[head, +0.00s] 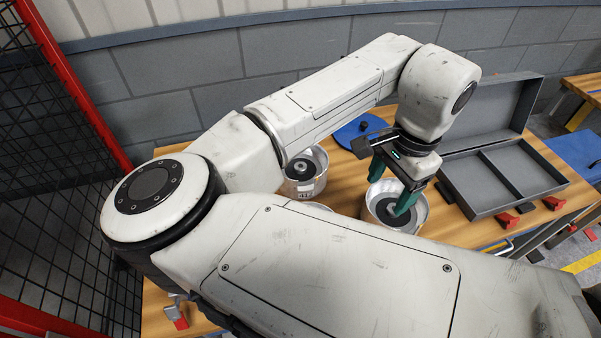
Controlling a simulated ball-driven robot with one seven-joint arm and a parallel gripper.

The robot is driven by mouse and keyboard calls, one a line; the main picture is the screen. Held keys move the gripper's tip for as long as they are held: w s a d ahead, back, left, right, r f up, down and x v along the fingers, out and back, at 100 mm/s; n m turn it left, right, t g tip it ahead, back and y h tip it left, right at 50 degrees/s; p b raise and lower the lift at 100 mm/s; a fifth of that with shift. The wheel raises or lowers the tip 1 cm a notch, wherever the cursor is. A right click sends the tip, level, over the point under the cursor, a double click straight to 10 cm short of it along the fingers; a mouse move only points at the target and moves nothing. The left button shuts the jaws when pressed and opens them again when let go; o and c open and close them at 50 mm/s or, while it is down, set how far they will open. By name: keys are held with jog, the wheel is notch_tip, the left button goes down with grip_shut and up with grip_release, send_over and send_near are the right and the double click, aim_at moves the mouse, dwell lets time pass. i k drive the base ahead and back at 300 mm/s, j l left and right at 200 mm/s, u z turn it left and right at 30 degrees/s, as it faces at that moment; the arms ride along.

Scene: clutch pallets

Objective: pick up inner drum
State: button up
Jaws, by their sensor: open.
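Two round silver metal drums stand on the wooden table. One drum (303,187), with a white label and a dark hub inside, stands left of my gripper. The other drum (414,227), with a dark centre part (388,213), is directly below my gripper. I cannot tell which part is the inner drum. My gripper (388,196) is open, its two teal fingers pointing down. One fingertip overlaps the right drum's opening, and the other is near its back rim. Whether they touch it cannot be told. My own arm hides the right drum's lower front.
A grey open case (487,200) with compartments and a raised lid stands right of the drum. A blue disc (355,128) lies behind. Part of another silver rim (320,207) shows behind my arm. Red and black mesh fencing (55,170) stands at the left.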

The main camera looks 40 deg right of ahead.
aim_at(306, 175)
jog(key=i+l, duration=0.15)
jog(key=i, duration=0.35)
jog(key=i+l, duration=0.2)
jog(key=i, duration=0.3)
